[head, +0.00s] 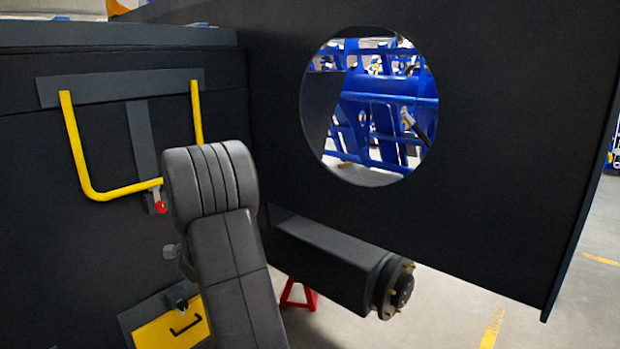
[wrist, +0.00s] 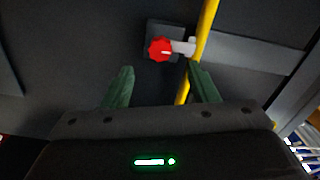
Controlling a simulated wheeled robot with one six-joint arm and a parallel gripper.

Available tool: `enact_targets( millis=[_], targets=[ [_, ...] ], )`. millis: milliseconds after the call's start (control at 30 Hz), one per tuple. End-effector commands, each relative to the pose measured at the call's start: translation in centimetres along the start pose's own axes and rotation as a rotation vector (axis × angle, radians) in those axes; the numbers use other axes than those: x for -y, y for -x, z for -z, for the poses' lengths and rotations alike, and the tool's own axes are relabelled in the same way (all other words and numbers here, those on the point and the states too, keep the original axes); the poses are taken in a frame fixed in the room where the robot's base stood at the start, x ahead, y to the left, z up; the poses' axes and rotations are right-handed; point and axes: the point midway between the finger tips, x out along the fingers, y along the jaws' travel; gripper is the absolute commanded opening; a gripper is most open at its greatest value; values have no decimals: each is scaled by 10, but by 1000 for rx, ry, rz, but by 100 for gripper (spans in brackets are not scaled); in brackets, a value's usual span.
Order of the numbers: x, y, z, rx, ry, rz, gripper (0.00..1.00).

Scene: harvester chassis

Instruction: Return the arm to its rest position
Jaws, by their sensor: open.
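My gripper (wrist: 161,67) shows in the wrist view as two green fingers standing apart, with nothing held between them. A red knob (wrist: 159,49) on a dark wall plate lies just beyond the fingertips, with a pale grey lever piece beside it reaching to a yellow bar (wrist: 208,25). How far the fingertips are from the knob is hard to tell. In the head view my padded grey arm (head: 225,240) rises in front of the dark wall, and its upper link hides my gripper. The red knob (head: 161,207) shows just left of the arm there, below the U-shaped yellow bar (head: 78,150).
A dark panel (head: 500,130) with a round opening stands at the right. A dark beam (head: 325,262) with a hub end juts out below it, near a red stand (head: 298,295). A yellow hatch (head: 172,328) is low at the left. Open floor lies at the right.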

Motion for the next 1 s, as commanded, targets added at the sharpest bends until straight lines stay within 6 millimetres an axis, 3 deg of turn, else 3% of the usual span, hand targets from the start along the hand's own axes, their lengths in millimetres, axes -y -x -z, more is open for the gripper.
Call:
enact_targets(
  millis=[200,367,1000],
  targets=[
    [-2,42,0,-2,0,0,53],
    [0,62,0,-1,-1,0,53],
    [2,-61,0,1,0,0,53]
  ],
)
